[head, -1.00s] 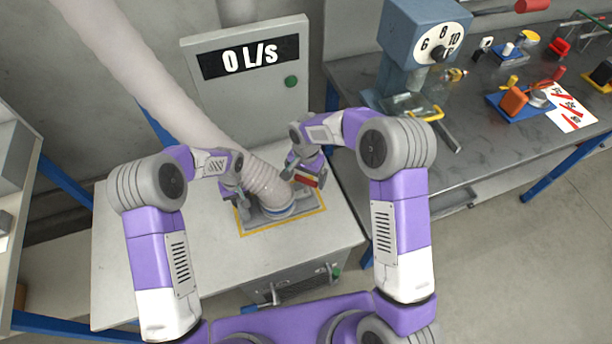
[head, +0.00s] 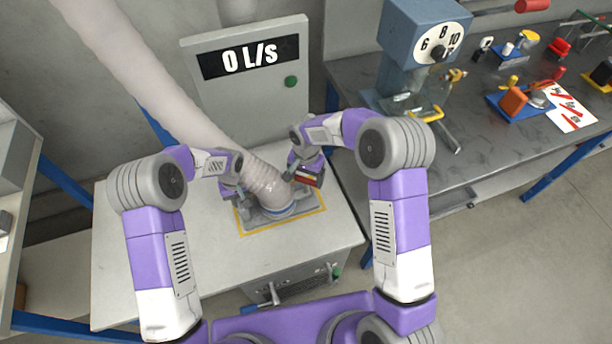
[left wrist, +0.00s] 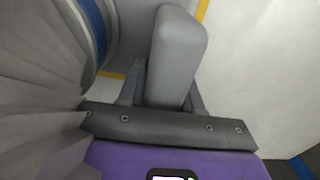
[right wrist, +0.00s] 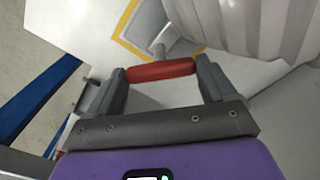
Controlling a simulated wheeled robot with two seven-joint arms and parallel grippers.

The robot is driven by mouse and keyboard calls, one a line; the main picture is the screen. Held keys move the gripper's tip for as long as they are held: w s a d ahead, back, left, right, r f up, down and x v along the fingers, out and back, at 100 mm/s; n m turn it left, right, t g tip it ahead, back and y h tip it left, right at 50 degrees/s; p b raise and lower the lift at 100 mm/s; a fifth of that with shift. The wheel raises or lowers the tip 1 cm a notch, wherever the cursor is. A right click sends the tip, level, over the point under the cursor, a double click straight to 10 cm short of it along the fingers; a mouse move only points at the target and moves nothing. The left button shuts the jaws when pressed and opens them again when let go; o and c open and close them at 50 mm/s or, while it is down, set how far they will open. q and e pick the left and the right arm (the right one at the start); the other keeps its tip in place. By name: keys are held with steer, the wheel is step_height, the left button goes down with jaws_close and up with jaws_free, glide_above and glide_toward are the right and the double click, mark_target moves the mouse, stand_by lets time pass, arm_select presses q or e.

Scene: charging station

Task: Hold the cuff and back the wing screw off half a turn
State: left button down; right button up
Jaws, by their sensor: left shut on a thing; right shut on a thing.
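The cuff (head: 280,212) is the collar with a blue band at the lower end of the ribbed hose, standing on a grey base plate. It also shows at the upper left of the left wrist view (left wrist: 97,28). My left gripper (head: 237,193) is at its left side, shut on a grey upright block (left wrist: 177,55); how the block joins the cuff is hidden. The wing screw (right wrist: 160,71) shows as a red bar on a short grey stem, right of the cuff. My right gripper (head: 309,180) is shut with the red bar between its fingers.
The hose (head: 150,90) runs up to the left. A cabinet (head: 250,115) behind has a display reading 0 L/s and a green button (head: 291,81). The grey workbench (head: 465,120) at right holds a dial machine (head: 425,45) and several small parts. The worktop left of the cuff is clear.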

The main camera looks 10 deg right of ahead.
mark_target(306, 179)
steer(key=n, duration=0.4)
steer(key=shift+n, duration=0.4)
steer(key=n, duration=0.8)
steer(key=shift+n, duration=0.4)
steer(key=n, duration=0.4)
steer(key=shift+n, duration=0.4)
steer(key=o, duration=0.9)
steer(key=shift+c, duration=0.2)
steer(key=shift+r, duration=0.15)
step_height(306, 179, up, 12)
